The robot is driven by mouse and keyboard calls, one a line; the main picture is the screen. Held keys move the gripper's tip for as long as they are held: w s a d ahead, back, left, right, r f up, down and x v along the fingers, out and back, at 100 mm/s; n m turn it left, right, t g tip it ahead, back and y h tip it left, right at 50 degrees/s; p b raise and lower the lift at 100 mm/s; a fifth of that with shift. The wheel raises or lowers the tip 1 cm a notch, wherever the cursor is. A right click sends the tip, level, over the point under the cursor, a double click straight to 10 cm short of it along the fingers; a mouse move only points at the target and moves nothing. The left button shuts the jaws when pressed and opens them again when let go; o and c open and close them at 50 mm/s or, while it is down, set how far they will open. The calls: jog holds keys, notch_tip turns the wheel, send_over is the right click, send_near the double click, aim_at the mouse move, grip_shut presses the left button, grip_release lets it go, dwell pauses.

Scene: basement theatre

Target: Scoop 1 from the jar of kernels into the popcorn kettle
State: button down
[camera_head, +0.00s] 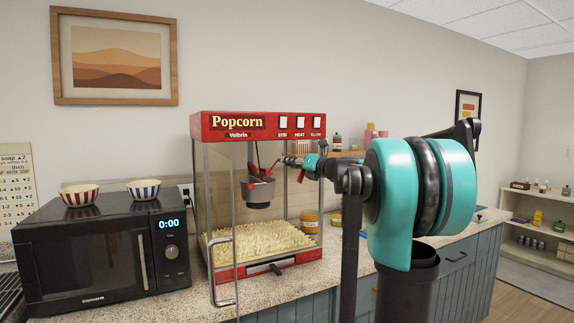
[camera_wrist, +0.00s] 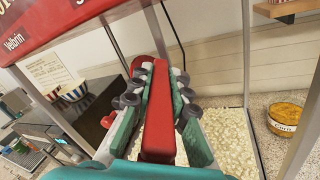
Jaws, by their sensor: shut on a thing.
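The popcorn kettle (camera_head: 260,192) is a dark pot hanging inside the red glass-walled popcorn machine (camera_head: 257,126), above a bed of popcorn. My gripper (camera_head: 302,166) reaches in from the right at kettle height. In the wrist view my gripper (camera_wrist: 160,98) is shut on a long red handle (camera_wrist: 158,135), which seems to be the scoop's. A red piece (camera_head: 274,164) shows just above the kettle's rim. The scoop's bowl and its contents cannot be made out. The jar of kernels (camera_wrist: 287,118), labelled corn, stands beside the machine; it also shows behind the glass in the head view (camera_head: 309,222).
The machine's glass door (camera_head: 222,240) stands open at the front left. A black microwave (camera_head: 100,250) with two striped bowls on top is at the left. A small yellow item (camera_head: 336,219) lies right of the jar. A shelf with bottles is behind my arm.

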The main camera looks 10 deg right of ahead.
jog(key=shift+w+d+f+m, duration=0.35)
jog(key=shift+d+m, duration=0.15)
jog(key=shift+m, duration=0.95)
jog(key=shift+w+d+f+m, duration=0.35)
jog(key=shift+d+m, duration=0.2)
jog(key=shift+m, duration=0.85)
jog(key=shift+w+d+f+m, duration=0.3)
jog(key=shift+d+m, duration=0.2)
jog(key=shift+m, duration=0.95)
jog(key=a+n, duration=0.1)
jog(key=n, duration=0.2)
jog(key=s+a+r+n, duration=0.1)
jog(key=n, duration=0.1)
jog(key=s+a+r+n, duration=0.1)
jog(key=n, duration=0.2)
jog(key=shift+s+n, duration=0.1)
jog(key=shift+n, duration=0.2)
jog(key=shift+s+a+r+n, duration=0.1)
jog(key=shift+s+a+n, duration=0.15)
jog(key=shift+n, duration=0.35)
jog(key=s+d+n, duration=0.2)
jog(key=s+d, duration=0.1)
jog(key=s, duration=0.4)
jog(key=s+d+n, duration=0.3)
jog(key=s+d, duration=0.1)
jog(key=s, duration=0.3)
jog(key=shift+d+f, duration=0.2)
jog(key=shift+f, duration=0.05)
